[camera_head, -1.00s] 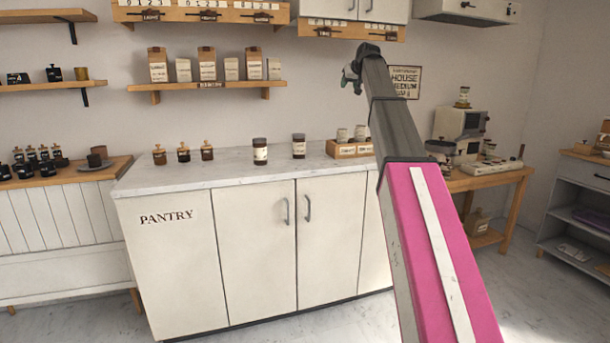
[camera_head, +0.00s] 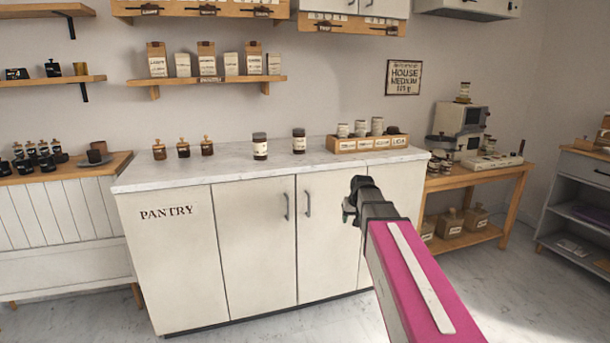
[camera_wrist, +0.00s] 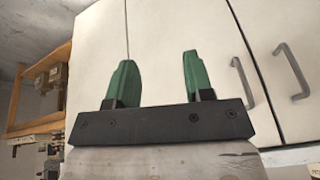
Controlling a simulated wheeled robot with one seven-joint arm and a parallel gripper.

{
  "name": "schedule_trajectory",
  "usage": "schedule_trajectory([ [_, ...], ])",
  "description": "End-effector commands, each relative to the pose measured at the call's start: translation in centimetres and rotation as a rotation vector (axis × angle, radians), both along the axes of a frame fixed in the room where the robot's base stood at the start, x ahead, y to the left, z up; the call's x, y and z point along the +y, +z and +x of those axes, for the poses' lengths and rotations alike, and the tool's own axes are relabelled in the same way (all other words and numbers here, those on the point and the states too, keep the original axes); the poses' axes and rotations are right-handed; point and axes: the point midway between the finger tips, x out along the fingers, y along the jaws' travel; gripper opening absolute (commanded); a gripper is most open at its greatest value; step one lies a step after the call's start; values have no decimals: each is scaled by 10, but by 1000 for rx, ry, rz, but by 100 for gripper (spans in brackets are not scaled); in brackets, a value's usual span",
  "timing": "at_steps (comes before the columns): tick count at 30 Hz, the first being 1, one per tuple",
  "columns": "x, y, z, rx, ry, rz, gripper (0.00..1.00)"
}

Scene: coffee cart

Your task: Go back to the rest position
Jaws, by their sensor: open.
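My gripper (camera_wrist: 155,80) shows in the wrist view with its two green fingers apart and nothing between them. Beyond the fingers are the white doors of the pantry counter (camera_wrist: 200,35). In the head view my pink arm reaches up from the bottom right, and its dark end stands in front of the right-hand cabinet doors, below the counter top. The fingers themselves cannot be made out in the head view.
The white pantry counter (camera_head: 250,172) carries several small bottles, two dark jars (camera_head: 260,146) and a wooden box (camera_head: 370,143) of containers. A wooden table (camera_head: 515,178) with a machine (camera_head: 461,122) stands to the right. Open floor lies in front.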

Motion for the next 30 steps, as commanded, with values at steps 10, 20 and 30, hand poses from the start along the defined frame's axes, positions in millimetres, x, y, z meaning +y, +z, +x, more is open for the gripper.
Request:
schedule_trajectory([
  [10, -2, -116, -142, 197, -32, -47, 48],
  [20, -6, -171, -237, 326, -53, -87, 48],
  [30, -6, -177, -247, 342, -57, -92, 48],
])
